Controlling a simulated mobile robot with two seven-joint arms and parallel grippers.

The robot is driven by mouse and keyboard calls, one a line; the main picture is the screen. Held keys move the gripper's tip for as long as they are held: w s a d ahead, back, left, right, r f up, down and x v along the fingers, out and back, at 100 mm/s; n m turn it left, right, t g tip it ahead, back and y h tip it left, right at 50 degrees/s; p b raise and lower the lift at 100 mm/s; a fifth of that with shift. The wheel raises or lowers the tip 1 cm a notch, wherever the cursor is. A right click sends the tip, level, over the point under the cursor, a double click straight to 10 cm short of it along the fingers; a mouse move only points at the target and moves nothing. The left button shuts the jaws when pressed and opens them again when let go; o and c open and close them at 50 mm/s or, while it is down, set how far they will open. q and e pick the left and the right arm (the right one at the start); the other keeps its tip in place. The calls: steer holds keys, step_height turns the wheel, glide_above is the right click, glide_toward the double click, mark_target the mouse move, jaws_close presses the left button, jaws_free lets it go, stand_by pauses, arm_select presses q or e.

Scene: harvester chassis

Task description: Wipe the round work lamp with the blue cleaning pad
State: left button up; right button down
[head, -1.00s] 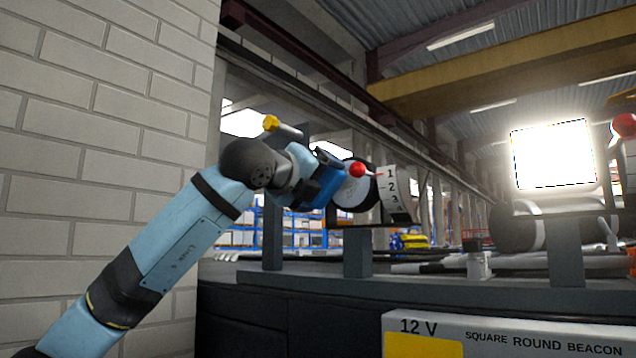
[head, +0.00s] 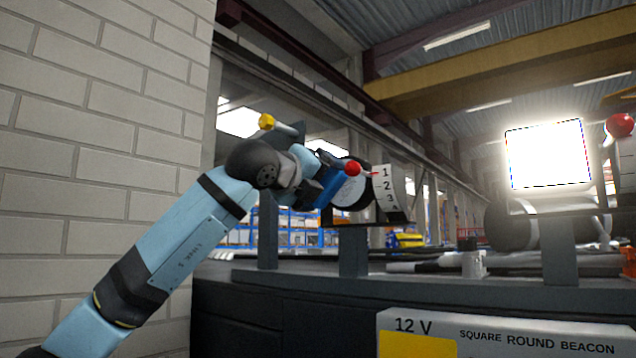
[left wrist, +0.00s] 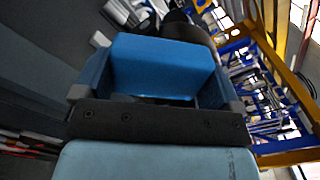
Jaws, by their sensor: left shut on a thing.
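My left gripper (head: 318,186) is shut on the blue cleaning pad (head: 330,188). In the left wrist view the pad (left wrist: 162,66) sits between the two fingers and spans the gap. The round work lamp (head: 355,194) is just right of the pad in the head view, with a pale face and a dark housing. The pad overlaps the lamp's left edge; I cannot tell whether they touch. The lamp's left side is partly hidden by pad and gripper. A dark rounded shape beyond the pad in the left wrist view may be the lamp. My right gripper is not in view.
A red-knobbed lever (head: 353,168) and a 1-2-3 scale plate (head: 386,187) stand close to the lamp. A brightly lit square lamp (head: 548,155) is at the right. A labelled panel (head: 500,338) is below. A yellow-tipped rod (head: 267,121) rises behind my wrist. A brick wall fills the left.

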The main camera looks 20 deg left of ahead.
mark_target(337, 180)
arm_select(q)
steer(key=shift+s+d+f+b, duration=0.15)
steer(key=shift+s+d+b, duration=0.2)
steer(key=shift+d+b, duration=0.4)
steer(key=shift+s+d+b, duration=0.2)
steer(key=shift+d+b, duration=0.05)
steer(key=shift+d, duration=0.3)
steer(key=shift+s+d+b, duration=0.15)
steer(key=shift+d+b, duration=0.1)
steer(key=shift+d, duration=0.25)
steer(key=shift+s+d+b, duration=0.2)
steer(key=shift+d+b, duration=0.2)
steer(key=shift+d, duration=0.1)
steer(key=shift+s+d+b, duration=0.15)
steer(key=shift+d+b, duration=0.25)
steer(key=shift+d, duration=0.05)
steer(key=shift+s+d, duration=0.1)
steer(key=shift+b, duration=0.5)
steer(key=shift+w+a+b, duration=0.4)
steer(key=shift+a+b, duration=0.05)
steer(key=shift+a, duration=0.2)
steer(key=shift+w+a+b, duration=0.1)
steer(key=shift+w+a, duration=0.15)
steer(key=shift+a, duration=0.5)
steer(key=shift+w+a+b, duration=0.1)
steer(key=shift+w+a, duration=0.2)
steer(key=shift+a, duration=0.45)
steer(key=shift+w+a+b, duration=0.1)
steer(key=shift+w+a, duration=0.15)
steer(key=shift+a, duration=0.5)
